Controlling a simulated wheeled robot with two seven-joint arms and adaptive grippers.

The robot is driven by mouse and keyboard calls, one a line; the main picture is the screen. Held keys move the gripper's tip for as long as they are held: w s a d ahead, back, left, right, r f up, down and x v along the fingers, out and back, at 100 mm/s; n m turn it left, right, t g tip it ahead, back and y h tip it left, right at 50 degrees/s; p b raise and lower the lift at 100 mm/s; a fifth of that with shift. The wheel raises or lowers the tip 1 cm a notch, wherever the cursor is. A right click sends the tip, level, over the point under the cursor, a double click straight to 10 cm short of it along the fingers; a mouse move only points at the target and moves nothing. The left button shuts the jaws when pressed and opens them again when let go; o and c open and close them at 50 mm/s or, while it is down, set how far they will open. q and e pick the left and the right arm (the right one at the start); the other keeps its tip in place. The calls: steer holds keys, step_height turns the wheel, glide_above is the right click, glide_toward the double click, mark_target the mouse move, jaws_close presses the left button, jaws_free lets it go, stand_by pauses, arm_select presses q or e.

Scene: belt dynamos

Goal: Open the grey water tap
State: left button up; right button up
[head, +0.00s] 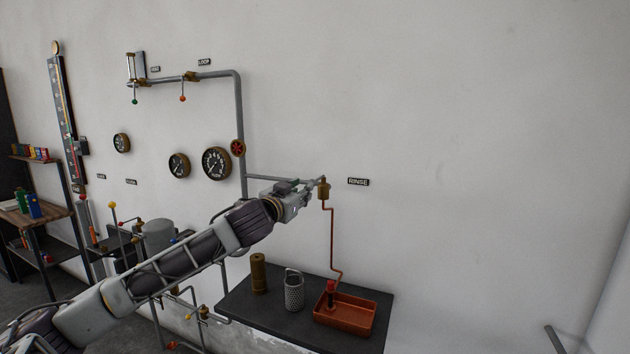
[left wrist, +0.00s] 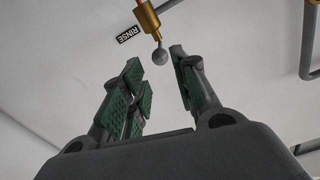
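The water tap has a brass body (head: 324,189) on the wall pipe beside the RINSE sign. In the left wrist view the tap's brass body (left wrist: 147,18) carries a grey ball knob (left wrist: 160,57). My left gripper (head: 312,186) is close to the tap, on its left in the head view. In the left wrist view the fingers of my left gripper (left wrist: 155,70) are spread, and the knob appears just past the tips, between them. I cannot tell whether they touch it. In the head view the gripper hides the knob. My right gripper is not in view.
A copper pipe (head: 333,245) runs from the tap down to a red-brown tray (head: 364,318) on a dark shelf (head: 237,300). A perforated metal can (head: 294,290) and a brass cylinder (head: 258,273) stand there. A red handwheel (head: 238,148) is on the grey pipe. The wall to the right is clear.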

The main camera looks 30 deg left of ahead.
mark_target(315, 181)
arm_select(q)
steer(key=shift+w+a+r+p, duration=0.1)
steer(key=shift+w+p, duration=0.4)
steer(key=shift+w, duration=1.2)
steer(key=shift+w+a+p, duration=0.1)
steer(key=shift+w+p, duration=0.4)
steer(key=shift+w, duration=1.2)
steer(key=shift+w+p, duration=0.5)
steer(key=shift+w, duration=1.45)
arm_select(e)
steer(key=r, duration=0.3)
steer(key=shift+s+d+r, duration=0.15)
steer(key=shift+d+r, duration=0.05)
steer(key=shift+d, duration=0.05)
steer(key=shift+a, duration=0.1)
arm_select(q)
steer(key=shift+a, duration=0.1)
jaws_close()
steer(key=shift+w+f, duration=0.25)
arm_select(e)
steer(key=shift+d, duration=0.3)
